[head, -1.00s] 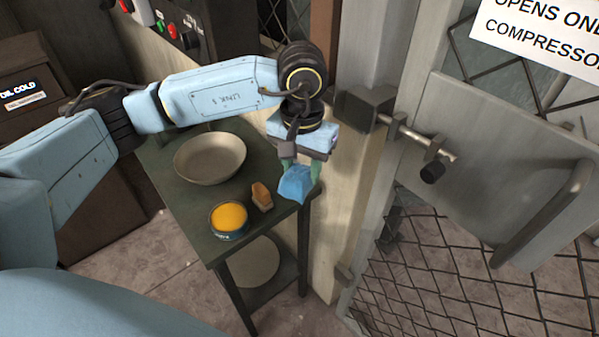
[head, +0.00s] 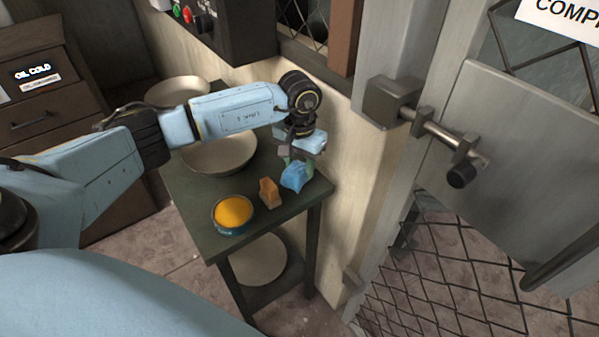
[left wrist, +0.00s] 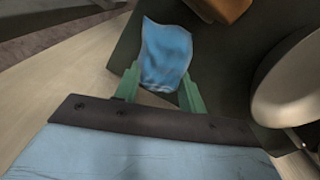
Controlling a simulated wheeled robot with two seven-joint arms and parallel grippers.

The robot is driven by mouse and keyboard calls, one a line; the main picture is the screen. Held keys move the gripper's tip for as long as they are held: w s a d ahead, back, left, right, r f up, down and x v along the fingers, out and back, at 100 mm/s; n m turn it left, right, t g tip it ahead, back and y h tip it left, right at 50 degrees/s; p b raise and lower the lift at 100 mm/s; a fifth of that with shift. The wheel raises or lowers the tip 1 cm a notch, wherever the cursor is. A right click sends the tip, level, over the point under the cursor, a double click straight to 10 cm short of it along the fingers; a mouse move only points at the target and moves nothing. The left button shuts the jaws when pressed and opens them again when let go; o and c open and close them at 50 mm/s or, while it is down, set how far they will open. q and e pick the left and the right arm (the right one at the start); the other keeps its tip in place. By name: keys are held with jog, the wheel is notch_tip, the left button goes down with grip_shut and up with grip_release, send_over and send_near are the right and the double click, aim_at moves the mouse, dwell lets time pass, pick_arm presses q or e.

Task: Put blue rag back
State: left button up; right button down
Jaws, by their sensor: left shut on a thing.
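The blue rag (head: 294,176) is at the right end of the dark green table (head: 211,247), beside a brown block-like item (head: 269,193). My left gripper (head: 291,161) comes down over the rag from behind and is shut on it. In the left wrist view, the rag (left wrist: 166,50) lies between the two green fingers (left wrist: 157,92), with the table top under or just below it. I cannot tell whether the rag touches the table. My right gripper is not in view.
An open tin of orange-yellow stuff (head: 232,213) stands at the table's front edge. A wide pale bowl (head: 222,153) is on the table behind, partly under my left arm. Another pale bowl (head: 177,90) is further back. A metal gate (head: 520,150) stands on the right.

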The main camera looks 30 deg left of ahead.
aim_at(300, 173)
pick_arm(q)
notch_tip(300, 173, down, 3)
jog(key=shift+r, duration=0.1)
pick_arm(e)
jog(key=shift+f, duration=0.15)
pick_arm(q)
jog(key=shift+b, duration=0.3)
jog(key=o, duration=0.9)
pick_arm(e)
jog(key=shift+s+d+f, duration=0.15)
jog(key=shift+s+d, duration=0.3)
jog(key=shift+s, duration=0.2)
